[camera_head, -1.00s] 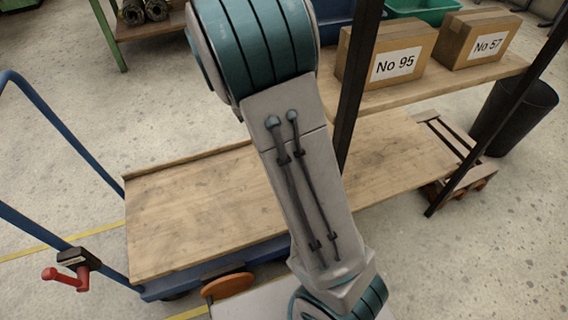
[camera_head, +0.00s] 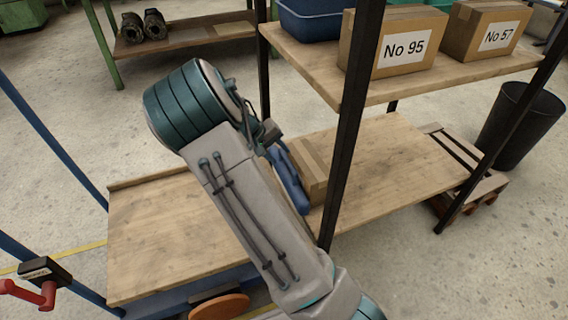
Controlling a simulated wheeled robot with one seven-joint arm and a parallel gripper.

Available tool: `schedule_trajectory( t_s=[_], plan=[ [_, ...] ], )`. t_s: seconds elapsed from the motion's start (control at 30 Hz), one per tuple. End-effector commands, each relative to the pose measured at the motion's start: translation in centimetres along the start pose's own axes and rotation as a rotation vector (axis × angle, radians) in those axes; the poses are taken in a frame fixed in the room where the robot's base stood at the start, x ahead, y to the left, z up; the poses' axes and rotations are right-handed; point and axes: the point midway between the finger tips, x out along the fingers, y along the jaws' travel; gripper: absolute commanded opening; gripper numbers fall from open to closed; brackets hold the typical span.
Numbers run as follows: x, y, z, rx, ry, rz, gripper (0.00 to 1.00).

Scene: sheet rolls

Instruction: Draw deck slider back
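A wooden deck (camera_head: 160,225) on a blue cart lies at the left, with a raised lip along its back edge. A red handle (camera_head: 42,292) on a dark bracket sits on the cart's blue frame at the lower left. A cardboard box (camera_head: 312,168) stands behind my arm, beside a dark rack post. A blue elongated piece (camera_head: 289,178) leans close against the box; I cannot tell what it is. No part is clearly recognisable as the deck slider. My arm crosses the middle and covers part of the deck. My gripper does not show clearly.
A rack with dark posts (camera_head: 350,140) stands at the right. Its upper shelf holds boxes No 95 (camera_head: 388,45) and No 57 (camera_head: 485,32) and a blue bin (camera_head: 310,20). A black bin (camera_head: 522,125) stands far right. A lower wooden board (camera_head: 400,175) is largely bare.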

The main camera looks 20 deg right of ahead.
Motion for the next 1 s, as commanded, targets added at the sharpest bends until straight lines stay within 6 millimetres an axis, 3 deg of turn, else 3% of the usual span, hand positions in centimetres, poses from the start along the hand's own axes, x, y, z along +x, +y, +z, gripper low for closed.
schedule_trajectory(
  t_s=[0.03,0.2,0.63,0.77,0.8,1.0],
  plan=[
    [1.3,-0.2,0.0,0.001,-0.001,0.001,0.38],
    [3.5,-0.1,0.0,0.001,0.0,0.001,0.38],
    [4.2,0.0,0.0,0.0,0.002,0.0,0.38],
    [4.2,0.0,0.0,0.0,0.002,0.0,0.04],
    [4.2,0.0,0.0,0.0,0.001,0.0,0.0],
    [4.2,0.1,0.0,0.002,0.0,0.0,0.0]
  ],
)
